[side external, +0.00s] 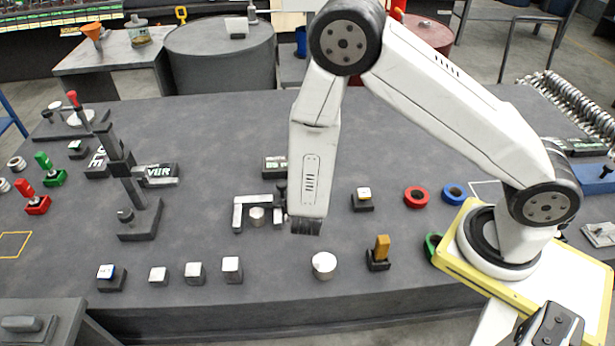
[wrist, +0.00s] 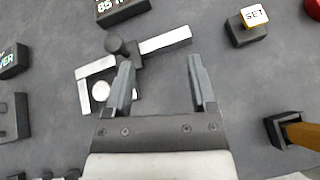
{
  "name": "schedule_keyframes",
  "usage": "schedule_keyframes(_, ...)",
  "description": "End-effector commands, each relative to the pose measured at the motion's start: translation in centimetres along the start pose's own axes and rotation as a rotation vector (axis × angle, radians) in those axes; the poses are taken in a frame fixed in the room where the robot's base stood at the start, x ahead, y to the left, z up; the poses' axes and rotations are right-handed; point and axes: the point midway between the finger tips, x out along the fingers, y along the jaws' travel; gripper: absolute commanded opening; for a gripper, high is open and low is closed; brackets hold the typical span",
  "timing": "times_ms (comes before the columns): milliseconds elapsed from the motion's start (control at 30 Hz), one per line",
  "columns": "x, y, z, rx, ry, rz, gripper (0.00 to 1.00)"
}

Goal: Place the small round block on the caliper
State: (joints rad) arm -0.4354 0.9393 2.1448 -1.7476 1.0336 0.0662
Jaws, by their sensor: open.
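The caliper (side external: 238,214) lies on the dark table, with a pale beam and jaw and a dark sliding part with a knob. It also shows in the wrist view (wrist: 165,41), up and left of centre. A small round pale block (side external: 257,215) stands in the gap between the caliper's jaws; in the wrist view the block (wrist: 101,90) shows left of my left finger. I cannot tell whether it touches the jaws. My gripper (side external: 306,228) is just right of the caliper, pointing down. In the wrist view my gripper (wrist: 161,75) is open and empty, its left finger overlapping the dark slider.
A larger round pale block (side external: 324,266) stands in front of my gripper. A SET button (side external: 363,197), an orange switch (side external: 381,249) and red and blue rings are to the right. Square pale blocks (side external: 195,272) line the front edge. A dark post stand (side external: 140,219) rises left.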

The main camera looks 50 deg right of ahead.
Motion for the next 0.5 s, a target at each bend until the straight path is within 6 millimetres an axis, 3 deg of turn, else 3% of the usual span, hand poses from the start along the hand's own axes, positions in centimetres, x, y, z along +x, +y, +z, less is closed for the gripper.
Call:
schedule_keyframes(200,-1.0,-4.0,3.3,0.270,0.087,-0.256,0.72)
schedule_keyframes(500,-4.0,-8.1,5.4,0.688,0.232,-0.550,0.72)
